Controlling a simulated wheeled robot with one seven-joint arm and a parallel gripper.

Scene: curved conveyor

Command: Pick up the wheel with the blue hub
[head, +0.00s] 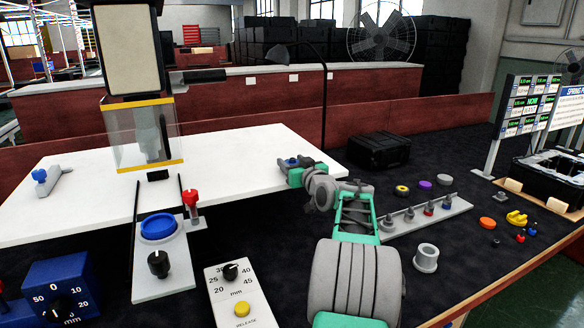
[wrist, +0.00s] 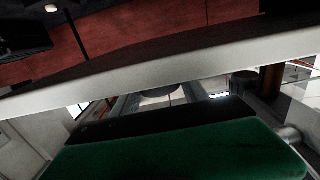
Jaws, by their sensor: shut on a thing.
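My gripper (head: 289,170) is at the end of my grey and green arm, over the right part of the white table top in the head view. It is shut on a small dark piece with blue on it (head: 291,161), which looks like the wheel with the blue hub. The piece is partly hidden by the gripper, and its height above the white surface is hard to tell. In the wrist view a dark rounded shape (wrist: 160,92) shows between the fingers, but its hub colour cannot be made out.
Wheels with yellow (head: 402,190) and purple (head: 425,185) centres and a grey one (head: 445,181) lie on the dark mat behind a grey peg rail (head: 428,217). A black case (head: 378,149) stands behind. A clear-sided press (head: 143,135) stands left.

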